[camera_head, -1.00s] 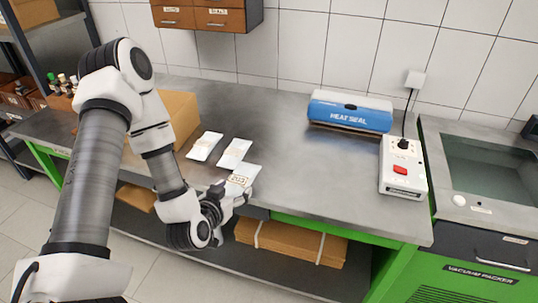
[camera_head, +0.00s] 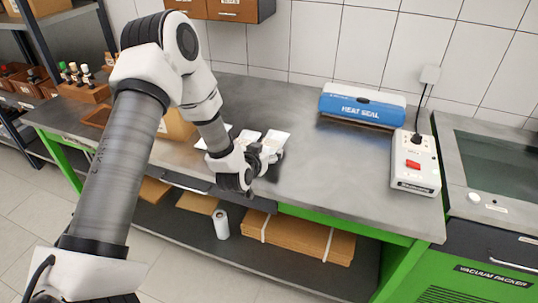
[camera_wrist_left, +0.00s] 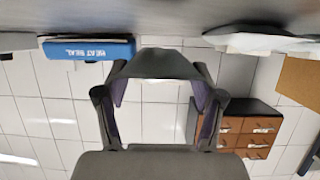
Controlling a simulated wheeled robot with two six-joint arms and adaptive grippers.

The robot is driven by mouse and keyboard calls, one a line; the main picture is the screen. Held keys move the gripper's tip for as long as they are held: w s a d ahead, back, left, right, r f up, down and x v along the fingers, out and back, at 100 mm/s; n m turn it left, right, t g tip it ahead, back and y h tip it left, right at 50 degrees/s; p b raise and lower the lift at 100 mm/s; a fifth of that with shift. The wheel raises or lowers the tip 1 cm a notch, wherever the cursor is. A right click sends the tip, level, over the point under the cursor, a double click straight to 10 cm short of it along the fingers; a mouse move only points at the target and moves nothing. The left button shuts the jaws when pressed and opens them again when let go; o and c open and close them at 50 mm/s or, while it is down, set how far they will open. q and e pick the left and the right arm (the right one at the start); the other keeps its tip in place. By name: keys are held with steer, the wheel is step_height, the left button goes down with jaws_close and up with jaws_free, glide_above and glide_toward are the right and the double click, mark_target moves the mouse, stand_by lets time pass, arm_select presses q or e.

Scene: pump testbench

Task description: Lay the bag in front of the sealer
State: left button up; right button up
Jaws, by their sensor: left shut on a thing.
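The heat sealer (camera_head: 362,106) is a blue and white box labelled HEAT SEAL at the back of the grey bench, near the wall. It also shows upside down in the left wrist view (camera_wrist_left: 88,48). My left gripper (camera_head: 268,158) is over the front part of the bench, left of the sealer and apart from it. It is shut on a white bag (camera_head: 276,138), partly hidden by the fingers. In the left wrist view a dark, shaded piece (camera_wrist_left: 155,65) spans the fingertips. Two other white bags (camera_head: 247,138) lie left of it, partly behind my arm. My right gripper is out of view.
A control box (camera_head: 415,162) with a red switch and a cable stands right of the sealer. The vacuum packer (camera_head: 485,235) adjoins the bench at the right. The bench top (camera_head: 325,180) in front of the sealer is clear. A cardboard box (camera_head: 176,125) is behind my arm.

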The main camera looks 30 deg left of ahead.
arm_select(q)
steer(key=shift+w+a, duration=0.15)
steer(key=shift+w, duration=0.55)
steer(key=shift+w+f+p, duration=0.2)
steer(key=shift+f+p, duration=0.45)
steer(key=shift+f, duration=0.6)
steer(key=shift+w+f, duration=0.1)
steer(key=shift+f, duration=0.35)
steer(key=o, duration=1.3)
steer(key=shift+f, duration=0.1)
steer(key=shift+f+b, duration=0.1)
steer(key=shift+b, duration=0.25)
